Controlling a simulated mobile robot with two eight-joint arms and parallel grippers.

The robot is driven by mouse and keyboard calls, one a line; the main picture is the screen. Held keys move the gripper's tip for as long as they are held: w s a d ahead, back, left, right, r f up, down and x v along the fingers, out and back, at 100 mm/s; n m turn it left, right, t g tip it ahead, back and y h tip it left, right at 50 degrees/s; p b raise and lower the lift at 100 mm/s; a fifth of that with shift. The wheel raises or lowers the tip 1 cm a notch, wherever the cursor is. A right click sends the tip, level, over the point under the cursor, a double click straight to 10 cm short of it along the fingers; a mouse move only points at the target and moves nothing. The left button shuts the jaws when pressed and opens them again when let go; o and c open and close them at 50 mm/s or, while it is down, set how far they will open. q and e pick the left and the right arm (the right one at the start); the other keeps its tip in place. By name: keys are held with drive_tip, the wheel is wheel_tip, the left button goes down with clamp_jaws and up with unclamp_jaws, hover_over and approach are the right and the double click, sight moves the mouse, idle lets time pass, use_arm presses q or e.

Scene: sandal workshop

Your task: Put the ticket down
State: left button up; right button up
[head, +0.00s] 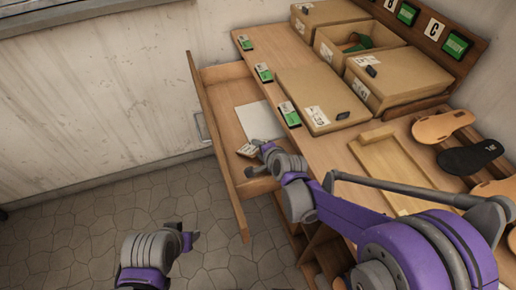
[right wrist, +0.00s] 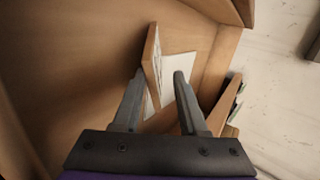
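The ticket (head: 247,150) is a small pale tag with dark print, at the near end of the open drawer (head: 226,72). My right gripper (head: 258,161) reaches into the drawer right beside it. In the right wrist view my right gripper (right wrist: 160,85) has its fingers spread. A thin brown-edged piece that looks like the ticket (right wrist: 152,62) stands tilted between them, close to the left finger, with a clear gap to the right finger. Whether it touches the left finger is unclear. My left gripper (head: 190,241) is low over the floor, away from the drawer; its fingers are not clear.
A white sheet (head: 260,120) lies in the drawer, beyond the ticket. Lidded cardboard boxes (head: 322,98) and an open box (head: 335,52) stand on the workbench above. A wooden tray (head: 385,165) and several sandals (head: 440,126) are at the right. Floor left of the drawer is free.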

use_arm(q)
drive_tip(key=shift+w+r+p, duration=0.1)
drive_tip(key=shift+r+p, duration=0.65)
drive_tip(key=shift+r, duration=0.05)
use_arm(e)
drive_tip(key=v, duration=1.2)
